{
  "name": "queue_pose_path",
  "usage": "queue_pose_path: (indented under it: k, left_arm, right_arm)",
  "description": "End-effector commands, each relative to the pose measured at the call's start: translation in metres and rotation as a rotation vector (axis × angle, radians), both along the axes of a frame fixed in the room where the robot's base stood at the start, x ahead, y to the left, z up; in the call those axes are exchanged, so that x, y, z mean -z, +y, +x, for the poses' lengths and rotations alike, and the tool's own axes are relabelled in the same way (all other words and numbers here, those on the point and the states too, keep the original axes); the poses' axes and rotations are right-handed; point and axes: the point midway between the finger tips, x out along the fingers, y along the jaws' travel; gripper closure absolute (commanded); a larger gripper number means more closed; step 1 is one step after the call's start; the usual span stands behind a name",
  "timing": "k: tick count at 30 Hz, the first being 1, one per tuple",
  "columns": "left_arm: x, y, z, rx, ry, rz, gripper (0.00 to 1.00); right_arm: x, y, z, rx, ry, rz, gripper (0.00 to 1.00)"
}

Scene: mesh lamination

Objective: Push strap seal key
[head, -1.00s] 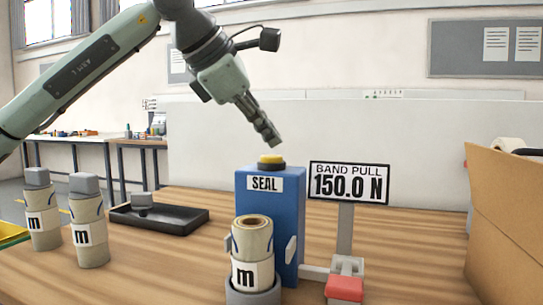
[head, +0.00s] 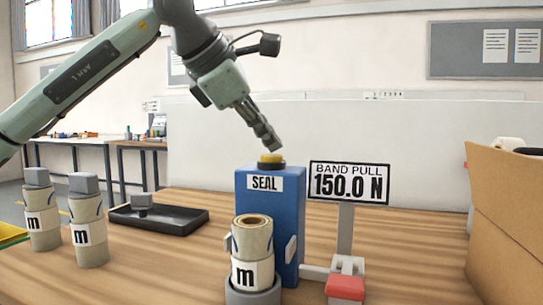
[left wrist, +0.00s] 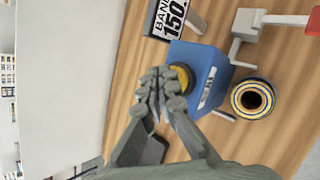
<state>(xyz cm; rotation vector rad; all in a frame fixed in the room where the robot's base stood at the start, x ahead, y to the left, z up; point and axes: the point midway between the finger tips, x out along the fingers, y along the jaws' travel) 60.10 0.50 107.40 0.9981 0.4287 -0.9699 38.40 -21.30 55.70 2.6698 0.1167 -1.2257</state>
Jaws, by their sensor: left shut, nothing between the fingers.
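The blue box labelled SEAL (head: 258,215) stands on the wooden table and has a yellow round key (head: 270,159) in a dark collar on top. My left gripper (head: 276,148) is shut and empty, its fingertips pointing down just above the key. I cannot tell whether they touch it. In the left wrist view the closed fingertips (left wrist: 163,80) partly cover the yellow key (left wrist: 180,76) on the blue box (left wrist: 205,68). A rolled mesh bundle marked m (head: 252,245) stands in a grey holder in front of the box. My right gripper is not in view.
A sign reading BAND PULL 150.0 N (head: 349,182) stands right of the box, behind a red block (head: 345,287). A cardboard box (head: 510,225) is at the right. Two wrapped rolls (head: 88,232) and a black tray (head: 185,222) are at the left.

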Motion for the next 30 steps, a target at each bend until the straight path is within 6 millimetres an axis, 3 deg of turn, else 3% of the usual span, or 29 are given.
queue_pose_path:
  k: [30]
  left_arm:
    - [0.013,0.000,0.000,-0.001,0.002,0.001,1.00]
  right_arm:
    - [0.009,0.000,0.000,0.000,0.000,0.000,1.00]
